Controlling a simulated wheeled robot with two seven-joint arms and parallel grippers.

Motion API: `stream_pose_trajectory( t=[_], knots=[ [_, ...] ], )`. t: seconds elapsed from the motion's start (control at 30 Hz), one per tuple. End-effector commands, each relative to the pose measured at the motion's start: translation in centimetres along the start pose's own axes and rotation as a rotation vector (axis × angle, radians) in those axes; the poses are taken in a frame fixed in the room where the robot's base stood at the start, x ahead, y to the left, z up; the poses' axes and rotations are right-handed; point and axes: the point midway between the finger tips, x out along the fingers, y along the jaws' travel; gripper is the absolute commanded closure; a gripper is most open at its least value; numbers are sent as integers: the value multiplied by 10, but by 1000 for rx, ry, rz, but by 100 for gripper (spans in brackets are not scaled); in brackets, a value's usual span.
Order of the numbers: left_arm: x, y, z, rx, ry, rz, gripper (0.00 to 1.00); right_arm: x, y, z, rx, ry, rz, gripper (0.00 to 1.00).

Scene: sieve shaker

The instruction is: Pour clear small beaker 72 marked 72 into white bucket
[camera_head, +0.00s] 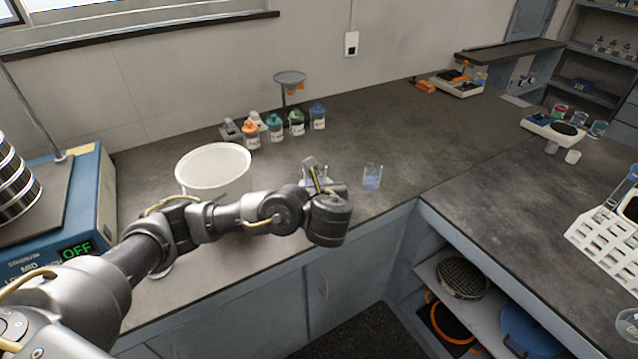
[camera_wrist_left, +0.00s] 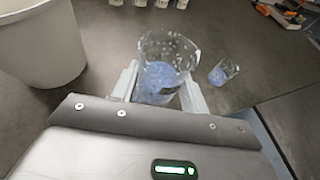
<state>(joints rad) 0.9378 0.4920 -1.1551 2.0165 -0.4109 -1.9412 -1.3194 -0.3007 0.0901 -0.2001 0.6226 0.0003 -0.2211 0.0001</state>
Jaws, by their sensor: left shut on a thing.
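The white bucket (camera_head: 238,180) stands on the dark counter left of my left gripper (camera_head: 318,180); its wall also shows at the left of the left wrist view (camera_wrist_left: 42,52). In that view my left gripper (camera_wrist_left: 164,88) is shut on a clear beaker (camera_wrist_left: 165,72) with bluish granular contents. The beaker looks close to upright, apart from the bucket; I cannot read its mark. A second, smaller-looking clear beaker (camera_head: 372,178) with blue contents stands on the counter to the right, also in the wrist view (camera_wrist_left: 222,74). My right gripper is not in view.
Several capped bottles (camera_head: 274,128) stand behind the bucket, beside a small stand (camera_head: 290,80). A blue sieve shaker (camera_head: 88,205) reading OFF is at the left. A white rack (camera_head: 605,240) is on the right counter. The counter right of the second beaker is clear.

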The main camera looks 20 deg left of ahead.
Motion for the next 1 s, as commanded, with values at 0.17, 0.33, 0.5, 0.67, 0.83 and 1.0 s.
stream_pose_trajectory(
  t=[0.17, 0.33, 0.5, 0.67, 0.83, 1.0],
  knots=[
    [-4, 3, 1, 0, 0, 0, 80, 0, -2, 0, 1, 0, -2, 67],
    [-6, 4, 1, -1, -1, 0, 80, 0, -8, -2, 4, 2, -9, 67],
    [-12, 3, 6, 15, -3, -39, 80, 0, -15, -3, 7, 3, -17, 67],
    [-31, 2, 26, 69, -3, -178, 80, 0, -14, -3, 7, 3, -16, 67],
    [-47, 7, 50, 120, 2, -311, 80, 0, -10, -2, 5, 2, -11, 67],
    [-56, 16, 70, 147, 2, -382, 80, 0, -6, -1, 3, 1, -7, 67]
  ],
)
